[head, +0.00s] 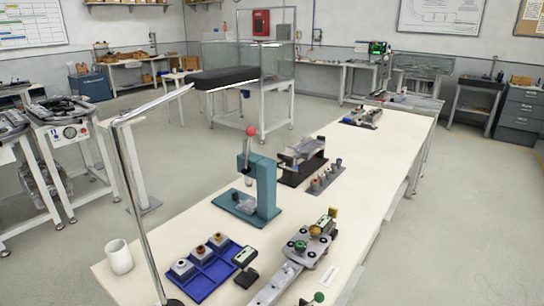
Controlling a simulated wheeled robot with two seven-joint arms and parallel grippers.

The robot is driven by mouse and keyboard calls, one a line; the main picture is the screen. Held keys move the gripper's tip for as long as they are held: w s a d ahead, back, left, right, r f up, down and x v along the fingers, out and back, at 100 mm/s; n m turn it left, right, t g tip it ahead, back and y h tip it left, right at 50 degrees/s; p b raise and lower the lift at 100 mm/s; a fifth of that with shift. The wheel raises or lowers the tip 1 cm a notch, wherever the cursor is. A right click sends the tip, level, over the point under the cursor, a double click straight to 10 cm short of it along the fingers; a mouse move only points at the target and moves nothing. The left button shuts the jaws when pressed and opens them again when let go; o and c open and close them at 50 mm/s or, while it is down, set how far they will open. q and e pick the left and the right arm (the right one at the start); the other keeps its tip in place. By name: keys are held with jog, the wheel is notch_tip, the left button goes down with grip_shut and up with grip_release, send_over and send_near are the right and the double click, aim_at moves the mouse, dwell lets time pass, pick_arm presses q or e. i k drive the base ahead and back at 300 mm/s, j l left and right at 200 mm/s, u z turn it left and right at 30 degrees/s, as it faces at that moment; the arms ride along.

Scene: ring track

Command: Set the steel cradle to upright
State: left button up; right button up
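A grey metal piece on a black base (303,160) stands in the middle of the long white bench. It looks like the steel cradle, but it is small and I cannot be sure. Its grey upper part looks slanted, and I cannot tell its exact setting. Nearer, a steel rail (276,285) carries a grey carriage (312,246) with yellow and green-topped parts. Neither of my grippers is in view.
On the white bench (352,195) stand a teal press (265,185) with a red knob, a blue tray (205,275) holding several parts, a white cup (119,257) and a tall lamp (225,78). A row of small pieces (325,178) is beside the black base. The right floor is clear.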

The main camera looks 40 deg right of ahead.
aim_at(297, 154)
jog(key=l, duration=0.9)
jog(key=k+l, duration=0.15)
jog(key=l, duration=1.6)
jog(key=k+l, duration=0.15)
jog(key=l, duration=0.75)
